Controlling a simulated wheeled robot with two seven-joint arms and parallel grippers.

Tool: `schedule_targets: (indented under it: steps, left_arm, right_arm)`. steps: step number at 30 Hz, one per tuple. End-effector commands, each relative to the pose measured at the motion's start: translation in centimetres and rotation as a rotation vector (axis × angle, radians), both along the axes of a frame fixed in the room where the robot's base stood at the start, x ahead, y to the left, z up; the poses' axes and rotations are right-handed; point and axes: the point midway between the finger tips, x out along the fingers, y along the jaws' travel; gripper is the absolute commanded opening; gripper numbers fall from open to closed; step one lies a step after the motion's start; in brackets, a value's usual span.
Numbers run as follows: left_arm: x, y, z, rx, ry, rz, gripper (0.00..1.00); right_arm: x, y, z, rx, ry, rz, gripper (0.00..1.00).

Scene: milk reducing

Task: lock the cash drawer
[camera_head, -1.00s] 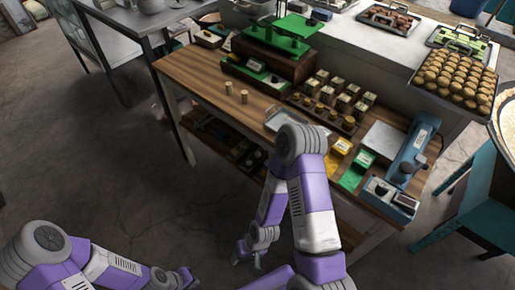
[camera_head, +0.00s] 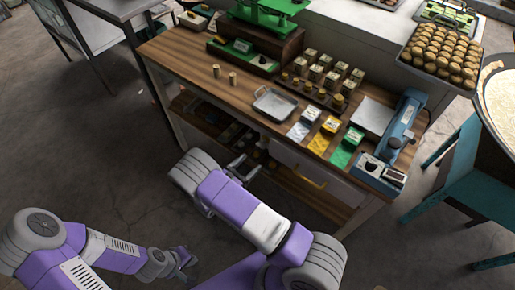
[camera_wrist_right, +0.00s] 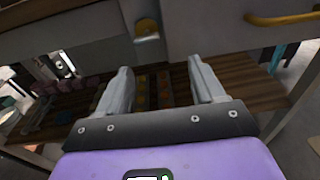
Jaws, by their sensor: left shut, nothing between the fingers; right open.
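The cash drawer (camera_head: 300,167) is a pale grey front under the edge of the wooden table, with a brass handle. In the right wrist view its grey face (camera_wrist_right: 215,28) fills the top, with a brass handle (camera_wrist_right: 283,19) at the right. A small brass fitting (camera_wrist_right: 147,28), perhaps the lock, sits left of the handle. My right gripper (camera_head: 240,166) is in front of the table, left of the drawer. Its two fingers (camera_wrist_right: 158,68) are apart and empty, below the brass fitting. My left gripper (camera_head: 188,262) is shut and empty, low over the floor.
The wooden table (camera_head: 185,62) carries a metal tray (camera_head: 275,104), coloured packets (camera_head: 322,136), small boxes and a blue device (camera_head: 402,125). A lower shelf (camera_head: 205,115) lies beneath. The floor in front is clear.

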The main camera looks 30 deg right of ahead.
Motion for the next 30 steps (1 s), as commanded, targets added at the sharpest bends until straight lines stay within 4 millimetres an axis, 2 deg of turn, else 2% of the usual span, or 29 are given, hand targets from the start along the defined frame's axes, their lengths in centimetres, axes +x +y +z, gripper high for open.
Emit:
schedule_targets:
  steps: [2,5,12,18,28,29,30]
  left_arm:
    - [0.0,0.0,0.0,0.0,0.0,0.0,0.0]
    - [0.0,0.0,0.0,0.0,0.0,0.0,0.0]
    - [0.0,0.0,-0.1,0.0,0.0,0.0,0.0]
    - [0.0,0.0,-0.2,0.0,0.0,0.0,0.0]
    - [0.0,0.0,-0.2,0.0,0.0,0.0,0.0]
    - [0.0,0.0,-0.2,0.0,0.0,0.0,0.0]
    - [0.0,0.0,-0.2,0.0,0.0,0.0,0.0]
  right_arm:
    - [1.0,0.4,0.9,-0.042,-0.022,0.038,0.68]
    - [1.6,-0.2,1.2,-0.059,-0.028,0.05,0.68]
    - [3.0,-3.8,1.2,-0.056,-0.027,0.046,0.68]
    - [3.8,-5.9,1.2,-0.054,-0.027,0.046,0.68]
    - [4.0,-6.3,1.2,-0.054,-0.026,0.048,0.68]
    - [4.0,-6.3,1.2,-0.054,-0.026,0.048,0.67]
    - [4.0,-6.3,1.2,-0.053,-0.025,0.048,0.6]
